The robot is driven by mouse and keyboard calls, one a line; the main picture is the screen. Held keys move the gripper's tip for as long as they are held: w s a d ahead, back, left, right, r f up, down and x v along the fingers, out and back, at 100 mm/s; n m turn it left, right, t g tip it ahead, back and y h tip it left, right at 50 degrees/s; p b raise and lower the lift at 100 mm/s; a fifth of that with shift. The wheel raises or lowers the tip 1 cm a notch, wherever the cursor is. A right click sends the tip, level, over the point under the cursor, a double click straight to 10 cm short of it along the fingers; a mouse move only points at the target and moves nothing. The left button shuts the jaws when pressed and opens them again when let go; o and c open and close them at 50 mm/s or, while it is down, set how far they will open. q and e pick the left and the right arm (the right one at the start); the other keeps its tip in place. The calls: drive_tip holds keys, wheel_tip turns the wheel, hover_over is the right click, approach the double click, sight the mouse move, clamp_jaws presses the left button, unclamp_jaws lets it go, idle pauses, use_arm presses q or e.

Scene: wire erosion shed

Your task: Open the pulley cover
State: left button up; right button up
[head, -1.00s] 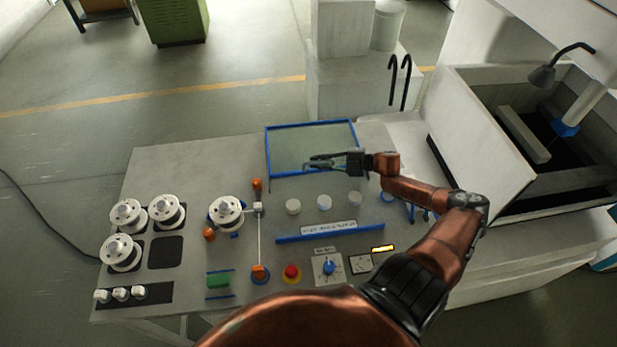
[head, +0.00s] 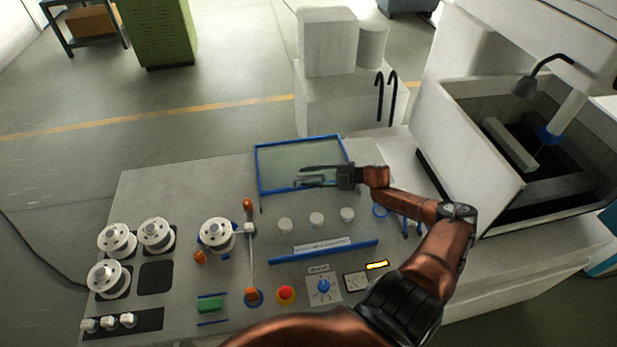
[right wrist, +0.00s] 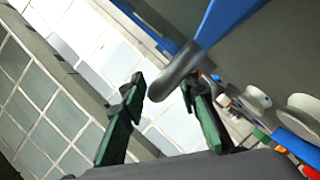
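The pulley cover (head: 290,158) is a clear pane in a blue frame, in the middle of the head view. It stands beyond a row of three white pulleys (head: 317,219), which lie uncovered. My right gripper (head: 312,176) is in front of the pane's lower right part. In the right wrist view, the blue frame (right wrist: 224,17) passes at the upper right. A grey rounded handle (right wrist: 180,68) reaches in between my right gripper's fingers (right wrist: 162,90), which stand apart with a gap beside it. I cannot tell whether they touch it. My left gripper is out of view.
The grey panel carries white spools (head: 156,234), an orange-tipped rod (head: 251,265), a red button (head: 286,294) and a blue knob (head: 323,286). A blue bar (head: 324,252) lies in front of the pulleys. A machine tank (head: 475,150) stands to the right, black hooks (head: 386,97) behind.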

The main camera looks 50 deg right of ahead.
drive_tip(key=v, duration=1.2)
drive_tip(key=shift+f, duration=0.1)
idle(0.4)
